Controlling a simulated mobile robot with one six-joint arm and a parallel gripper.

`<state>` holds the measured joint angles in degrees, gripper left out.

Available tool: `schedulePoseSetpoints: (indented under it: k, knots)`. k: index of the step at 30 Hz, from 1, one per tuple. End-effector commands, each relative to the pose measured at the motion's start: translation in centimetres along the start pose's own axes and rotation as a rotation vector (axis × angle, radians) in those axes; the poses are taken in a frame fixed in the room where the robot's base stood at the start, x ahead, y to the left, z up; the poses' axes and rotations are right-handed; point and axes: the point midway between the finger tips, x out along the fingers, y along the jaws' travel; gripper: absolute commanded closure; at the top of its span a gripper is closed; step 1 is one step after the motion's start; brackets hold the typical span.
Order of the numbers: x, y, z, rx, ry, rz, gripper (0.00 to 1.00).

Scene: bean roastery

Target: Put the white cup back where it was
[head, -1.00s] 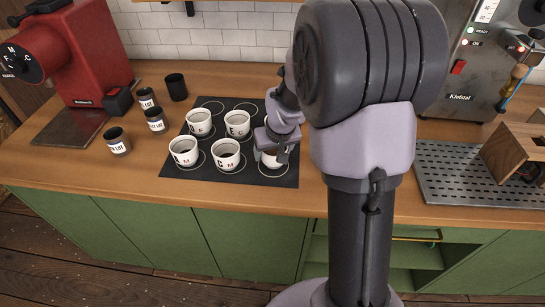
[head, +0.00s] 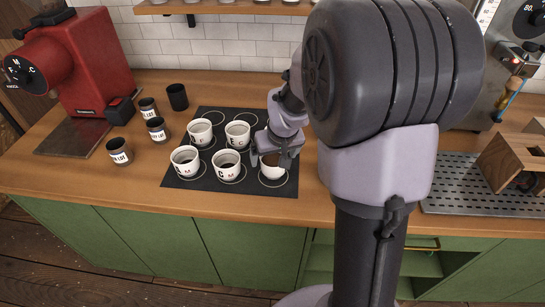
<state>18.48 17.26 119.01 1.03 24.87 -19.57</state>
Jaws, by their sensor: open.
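A white cup (head: 271,173) stands on the front right ring of the dark mat (head: 204,180), partly hidden by my gripper. My gripper (head: 274,160) is over this cup from above, with its fingers open at the rim. I cannot tell whether a finger touches the cup. Several more white cups with dark contents and letter marks stand on rings to the left, including one (head: 185,159) at front left, one (head: 228,166) at front middle and two (head: 200,132) (head: 238,134) behind.
Two empty rings show at the mat's back. Dark jars (head: 119,151) and a black cup (head: 177,97) stand left of the mat. A red grinder (head: 85,70) is at far left. A perforated metal tray (head: 470,187) and wooden box (head: 512,165) are at right. My arm hides the counter behind.

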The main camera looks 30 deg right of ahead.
Motion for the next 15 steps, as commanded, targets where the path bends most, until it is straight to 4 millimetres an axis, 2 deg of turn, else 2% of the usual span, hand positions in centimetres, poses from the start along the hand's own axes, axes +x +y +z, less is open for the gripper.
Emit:
schedulePoseSetpoints:
  k: [1,4,6,11,13,15]
  knots:
    - [-2.1,0.0,-0.3,0.000,0.003,0.000,0.07]
    - [-4.7,0.0,-0.3,-0.001,0.003,0.001,0.07]
    - [-6.1,0.0,-0.2,-0.001,0.002,0.000,0.07]
    - [-8.0,-0.3,0.1,0.002,0.003,-0.003,0.07]
    - [-10.4,-1.8,0.7,0.019,0.017,-0.019,0.07]
    - [-14.4,-4.6,2.6,0.053,0.040,-0.056,0.07]
